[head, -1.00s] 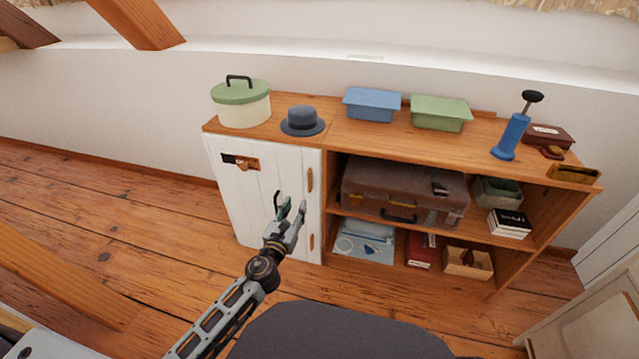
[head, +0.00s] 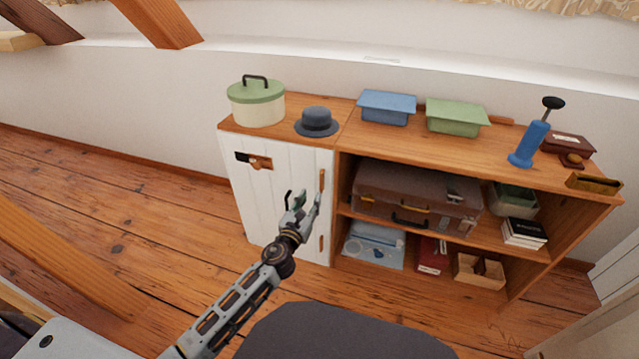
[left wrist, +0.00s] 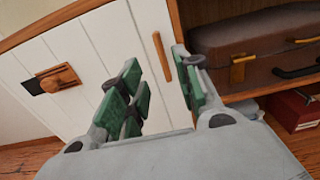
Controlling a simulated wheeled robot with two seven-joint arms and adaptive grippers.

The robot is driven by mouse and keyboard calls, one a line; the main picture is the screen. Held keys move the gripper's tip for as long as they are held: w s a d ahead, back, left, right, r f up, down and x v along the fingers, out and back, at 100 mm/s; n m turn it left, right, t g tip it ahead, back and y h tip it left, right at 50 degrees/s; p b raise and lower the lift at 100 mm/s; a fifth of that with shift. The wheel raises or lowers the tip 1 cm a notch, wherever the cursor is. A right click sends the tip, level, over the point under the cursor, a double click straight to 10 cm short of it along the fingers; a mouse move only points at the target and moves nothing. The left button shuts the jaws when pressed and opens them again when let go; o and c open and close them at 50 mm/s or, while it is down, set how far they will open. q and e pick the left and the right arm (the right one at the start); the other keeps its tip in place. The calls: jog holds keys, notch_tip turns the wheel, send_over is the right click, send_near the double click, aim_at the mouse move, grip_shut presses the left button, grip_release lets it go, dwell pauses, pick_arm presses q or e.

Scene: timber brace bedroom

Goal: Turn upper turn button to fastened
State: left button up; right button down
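The upper turn button (head: 322,180) is a small wooden bar near the right edge of the white plank door (head: 275,195). It stands upright, along the door edge. It also shows in the left wrist view (left wrist: 162,56). A similar lower wooden bar (head: 321,243) is also upright. My left gripper (head: 303,197) is in front of the door, just below and left of the upper button. Its green-padded fingers (left wrist: 160,85) are apart and empty in the left wrist view, with the button showing beyond the gap between them. Contact with the button is not visible. My right gripper is not in view.
A wooden latch on a black plate (head: 255,162) is at the door's upper left. Right of the door are open shelves with a brown suitcase (head: 415,195). A green-lidded pot (head: 257,103) and a dark hat (head: 316,122) stand on the cabinet top (head: 345,133).

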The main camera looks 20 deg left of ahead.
aim_at(320, 180)
pick_arm(q)
jog(key=shift+w+d+b, duration=0.15)
jog(key=shift+w+b, duration=0.45)
jog(key=shift+w, duration=3.9)
jog(key=shift+w+b, duration=0.3)
jog(key=shift+w, duration=0.25)
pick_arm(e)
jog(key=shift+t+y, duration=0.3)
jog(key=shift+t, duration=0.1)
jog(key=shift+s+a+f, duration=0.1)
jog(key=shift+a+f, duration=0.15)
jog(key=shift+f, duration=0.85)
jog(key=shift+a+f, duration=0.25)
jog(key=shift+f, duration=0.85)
pick_arm(q)
grip_shut()
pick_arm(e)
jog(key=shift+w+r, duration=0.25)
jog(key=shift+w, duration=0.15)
